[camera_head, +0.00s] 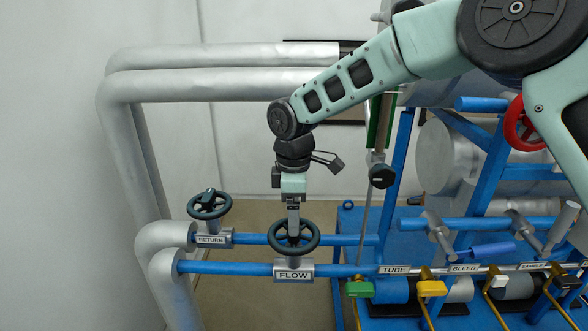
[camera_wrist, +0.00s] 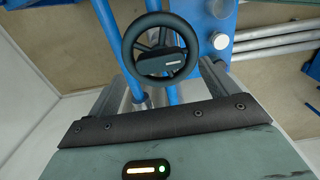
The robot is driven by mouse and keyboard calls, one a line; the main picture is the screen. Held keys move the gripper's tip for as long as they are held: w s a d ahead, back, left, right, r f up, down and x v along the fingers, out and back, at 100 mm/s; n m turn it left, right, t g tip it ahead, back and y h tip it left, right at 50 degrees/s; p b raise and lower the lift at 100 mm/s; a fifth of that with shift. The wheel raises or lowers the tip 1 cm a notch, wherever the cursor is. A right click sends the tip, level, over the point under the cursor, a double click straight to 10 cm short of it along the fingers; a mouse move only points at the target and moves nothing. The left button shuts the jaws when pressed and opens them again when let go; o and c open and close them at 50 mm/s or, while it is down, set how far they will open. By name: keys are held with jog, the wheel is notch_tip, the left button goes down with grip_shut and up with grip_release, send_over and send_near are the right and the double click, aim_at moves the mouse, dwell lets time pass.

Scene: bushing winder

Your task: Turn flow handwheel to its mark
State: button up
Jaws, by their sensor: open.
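The FLOW handwheel (camera_head: 310,247) is a dark spoked wheel on the lower blue pipe, above a plate (camera_head: 293,275) reading FLOW. My gripper (camera_head: 293,228) points down over this wheel from above, its fingers overlapping the wheel's far part in the head view. In the wrist view the dark wheel (camera_wrist: 128,50) shows at the top middle, with a block bearing a small pale label across its hub. My gripper (camera_wrist: 166,70) is open there, its grey fingers apart on either side below the wheel. Contact with the rim cannot be told. I cannot make out a mark.
The RETURN handwheel (camera_head: 209,205) stands to the left on the other blue pipe (camera_head: 265,239). Thick silver pipes (camera_head: 125,120) run along the left. A red handwheel (camera_head: 516,124) is at the far right.

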notch_tip(320, 180, up, 14)
jog(key=b, duration=0.2)
jog(key=shift+r, duration=0.15)
jog(key=s+d+f+m, duration=0.3)
jog(key=s+d+f, duration=0.1)
jog(key=s, duration=0.6)
jog(key=s+d+f+m, duration=0.3)
jog(key=s+d+f, duration=0.1)
jog(key=s, duration=0.6)
jog(key=s+d+f+m+b, duration=0.1)
jog(key=s+d+f+m, duration=0.3)
jog(key=s, duration=0.7)
jog(key=shift+d+f+y, duration=0.3)
jog(key=shift+d+f, duration=0.2)
jog(key=shift+d, duration=0.35)
